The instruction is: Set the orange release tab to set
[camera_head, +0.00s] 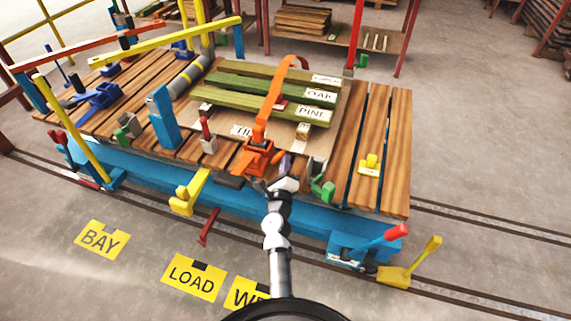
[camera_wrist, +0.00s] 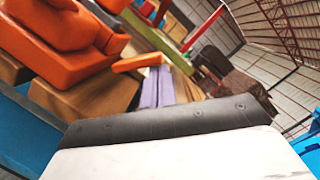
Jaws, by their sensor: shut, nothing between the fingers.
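An orange ratchet-like buckle (camera_head: 258,155) sits at the front edge of the wooden deck. An orange strap (camera_head: 280,82) rises from it over the planks. The orange body also fills the upper left of the wrist view (camera_wrist: 60,45). A small orange tab (camera_wrist: 137,63), probably the release tab, sticks out right of that body. My gripper (camera_head: 286,158) is shut and empty, just right of the buckle. In the wrist view its pale purple fingers (camera_wrist: 156,72) end right by the tab. I cannot tell whether they touch it. The tab is not clear in the head view.
Green planks (camera_head: 265,93) labelled OAK and PINE lie behind the buckle. A red-topped lever (camera_head: 207,135) stands to the left, a green bracket (camera_head: 321,185) close on the right. The floor in front is mostly open.

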